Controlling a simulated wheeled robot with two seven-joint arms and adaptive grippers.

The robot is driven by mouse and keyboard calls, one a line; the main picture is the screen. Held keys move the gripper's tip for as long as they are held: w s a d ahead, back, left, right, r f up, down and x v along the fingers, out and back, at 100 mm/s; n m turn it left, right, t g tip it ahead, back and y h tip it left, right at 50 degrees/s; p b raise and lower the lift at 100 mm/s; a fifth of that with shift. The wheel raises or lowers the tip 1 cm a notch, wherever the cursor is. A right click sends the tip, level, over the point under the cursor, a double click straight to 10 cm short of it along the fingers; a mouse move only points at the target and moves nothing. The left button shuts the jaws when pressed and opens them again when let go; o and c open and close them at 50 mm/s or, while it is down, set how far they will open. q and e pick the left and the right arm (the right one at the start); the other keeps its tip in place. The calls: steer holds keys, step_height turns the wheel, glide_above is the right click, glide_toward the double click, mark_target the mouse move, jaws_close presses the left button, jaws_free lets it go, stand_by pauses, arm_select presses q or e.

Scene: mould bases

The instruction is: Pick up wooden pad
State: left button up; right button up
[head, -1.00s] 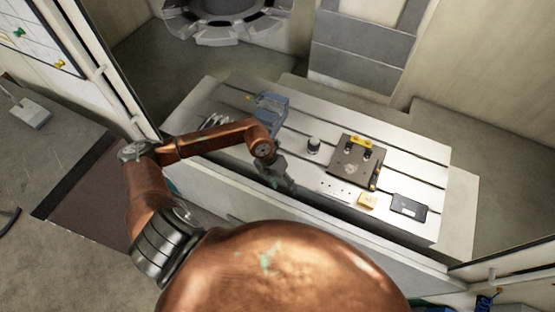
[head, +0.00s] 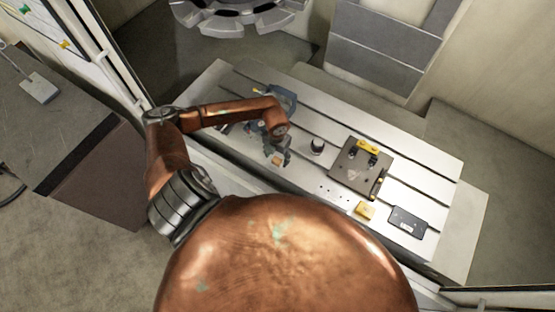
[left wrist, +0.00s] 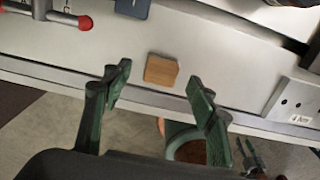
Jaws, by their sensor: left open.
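The wooden pad (left wrist: 161,70) is a small light-brown square block with a cut corner. It lies flat on the pale metal table near its front edge, and shows small beside my gripper in the head view (head: 276,161). My left gripper (head: 284,157) is open above the table near the pad. In the left wrist view its two green fingers stand apart, with the pad beyond and between their tips, and nothing is held. I cannot tell the exact height above the pad.
The slotted table (head: 430,170) carries a dark mould plate (head: 360,166), a black-topped round knob (head: 317,146), a yellow block (head: 365,210) and a black box (head: 408,221). A blue vise-like part (head: 282,97) stands behind my gripper. A red-balled handle (left wrist: 85,22) and holed plate (left wrist: 295,103) flank the pad.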

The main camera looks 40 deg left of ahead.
arm_select(q)
step_height(320, 180, down, 2)
steer(key=shift+w+f, duration=0.1)
steer(key=shift+f, duration=0.3)
steer(key=c, duration=1.2)
steer(key=shift+c, duration=0.2)
arm_select(e)
steer(key=shift+w+d+r, duration=0.1)
steer(key=shift+w+r, duration=0.2)
steer(key=shift+w, duration=0.25)
steer(key=shift+w+r, duration=0.3)
steer(key=shift+w, duration=0.25)
steer(key=shift+w, duration=0.1)
arm_select(q)
steer(key=shift+r, duration=0.1)
